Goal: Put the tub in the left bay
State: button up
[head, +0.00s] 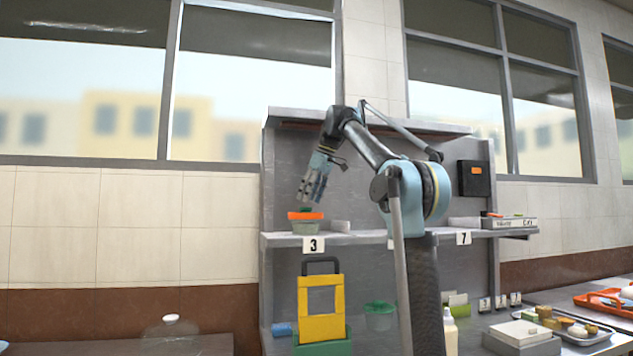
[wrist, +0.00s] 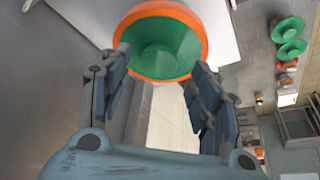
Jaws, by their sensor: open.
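A tub (head: 306,227) with an orange rim and a pale green body stands on the upper shelf above the label 3, in the left bay. In the wrist view the tub (wrist: 160,48) shows its round orange rim around a green middle. My gripper (head: 306,200) points down just above the tub. In the wrist view my gripper (wrist: 158,68) is open, with one finger at each side of the tub's near edge. I cannot tell whether the fingers touch it.
The shelf's edge (head: 365,238) carries labels 3 and 7. A low white divider (head: 340,226) stands right of the tub. Below are a yellow caddy (head: 321,308) and a green tub (head: 379,316). A box (head: 508,223) sits at the upper right.

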jog(key=v, duration=0.9)
jog(key=shift+d+r, duration=0.15)
jog(key=shift+r, duration=0.05)
dwell(0.4)
